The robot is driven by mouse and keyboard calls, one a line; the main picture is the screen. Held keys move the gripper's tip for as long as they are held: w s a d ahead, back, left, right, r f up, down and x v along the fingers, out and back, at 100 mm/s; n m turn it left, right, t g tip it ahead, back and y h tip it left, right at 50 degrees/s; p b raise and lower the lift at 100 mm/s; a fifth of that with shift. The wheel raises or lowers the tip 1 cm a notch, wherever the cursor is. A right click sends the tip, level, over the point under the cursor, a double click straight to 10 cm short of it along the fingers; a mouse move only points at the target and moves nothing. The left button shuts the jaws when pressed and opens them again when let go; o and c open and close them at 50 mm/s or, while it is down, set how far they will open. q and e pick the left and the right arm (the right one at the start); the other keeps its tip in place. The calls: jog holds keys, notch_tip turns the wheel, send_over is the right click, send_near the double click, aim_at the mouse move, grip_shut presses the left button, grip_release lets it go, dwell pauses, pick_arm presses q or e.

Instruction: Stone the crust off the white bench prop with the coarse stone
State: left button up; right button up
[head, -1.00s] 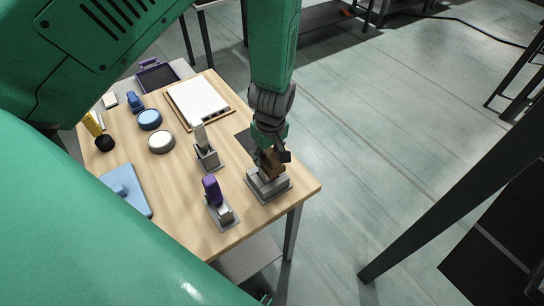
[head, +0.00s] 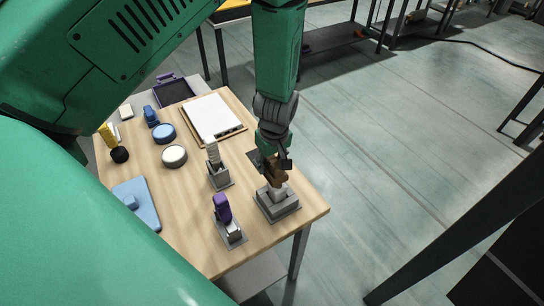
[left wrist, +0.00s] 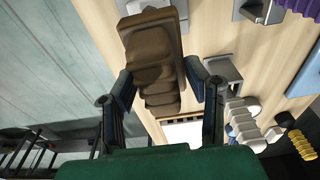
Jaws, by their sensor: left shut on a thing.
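My left gripper (head: 273,165) is shut on a brown, finger-grooved piece (head: 278,177), apparently the coarse stone's grip. In the left wrist view the brown piece (left wrist: 152,62) sits between the two fingers (left wrist: 160,88). A pale grey block shows below it, at a grey stand (head: 278,207) near the table's right corner. I cannot tell whether block and stand still touch. Any crust is too small to make out.
A purple-handled tool (head: 222,208) stands in a holder at the front. A white slab (head: 212,115), two round pots (head: 174,156), a blue block (head: 136,201), a yellow-handled brush (head: 107,135) and a dark tray (head: 175,92) lie around. The table's right edge is close.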

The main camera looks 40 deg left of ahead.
pick_arm(q)
jog(key=shift+r+p, duration=0.3)
jog(key=shift+r, duration=2.5)
jog(key=o, duration=0.5)
jog(key=shift+c, duration=0.2)
jog(key=c, duration=0.5)
jog(key=shift+o, duration=0.2)
